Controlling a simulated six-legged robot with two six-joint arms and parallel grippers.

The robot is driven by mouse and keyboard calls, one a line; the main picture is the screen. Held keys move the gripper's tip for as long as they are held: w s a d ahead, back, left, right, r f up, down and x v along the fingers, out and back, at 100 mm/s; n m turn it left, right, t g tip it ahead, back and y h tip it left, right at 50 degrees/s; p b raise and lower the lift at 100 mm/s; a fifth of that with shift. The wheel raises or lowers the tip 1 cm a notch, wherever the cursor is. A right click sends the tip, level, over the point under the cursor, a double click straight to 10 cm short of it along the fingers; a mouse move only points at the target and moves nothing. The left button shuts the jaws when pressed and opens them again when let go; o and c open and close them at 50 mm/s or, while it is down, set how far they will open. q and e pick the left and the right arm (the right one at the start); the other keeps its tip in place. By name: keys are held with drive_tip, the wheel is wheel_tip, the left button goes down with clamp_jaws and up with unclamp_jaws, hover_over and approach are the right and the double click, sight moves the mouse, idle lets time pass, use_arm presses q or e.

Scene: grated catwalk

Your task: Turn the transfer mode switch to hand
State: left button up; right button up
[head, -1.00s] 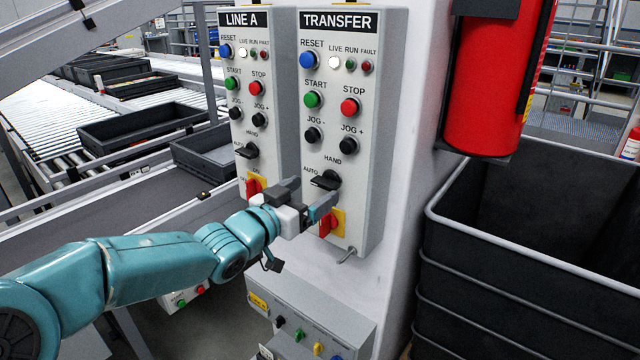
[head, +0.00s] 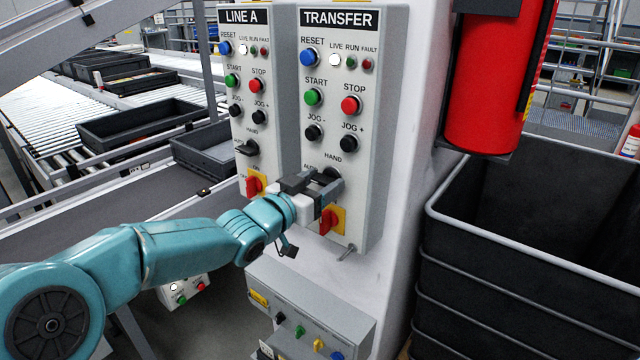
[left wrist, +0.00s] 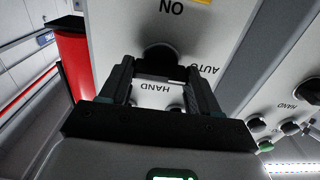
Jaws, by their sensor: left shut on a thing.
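The TRANSFER panel (head: 375,130) is a grey box with lamps, buttons and a black mode switch (head: 333,174) marked AUTO on the left and HAND above. My left gripper (head: 326,186) has reached the switch and covers most of it in the head view. In the left wrist view, where the panel appears upside down, the gripper (left wrist: 160,80) has a finger on each side of the black knob (left wrist: 160,56) and is shut on it. The knob's exact pointing direction is hard to tell behind the fingers. My right gripper is not in view.
A red rotary handle on a yellow plate (head: 329,221) sits just below my left gripper. The LINE A panel (head: 262,140) with its similar switch stands close on the left. A red extinguisher (head: 493,80) and black bins (head: 520,250) are on the right.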

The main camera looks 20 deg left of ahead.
use_arm(q)
drive_tip(key=m+b, duration=0.1)
drive_tip(key=b, duration=0.1)
drive_tip(key=m+b, duration=0.1)
drive_tip(key=m, duration=0.1)
drive_tip(key=shift+f+m+b, duration=0.2)
drive_tip(key=shift+m+b, duration=0.1)
drive_tip(key=shift+b, duration=0.05)
drive_tip(key=m+b, duration=0.3)
drive_tip(key=m, duration=0.1)
drive_tip(key=shift+d+m, duration=0.1)
drive_tip(key=shift+m, duration=0.2)
drive_tip(key=m+b, duration=0.2)
drive_tip(key=m, duration=0.3)
drive_tip(key=shift+b, duration=0.3)
drive_tip(key=m+b, duration=0.1)
drive_tip(key=m, duration=0.3)
drive_tip(key=shift+m, duration=0.5)
drive_tip(key=o, duration=1.1)
drive_tip(key=shift+c, duration=0.2)
drive_tip(key=shift+s, duration=0.1)
drive_tip(key=v, duration=1.6)
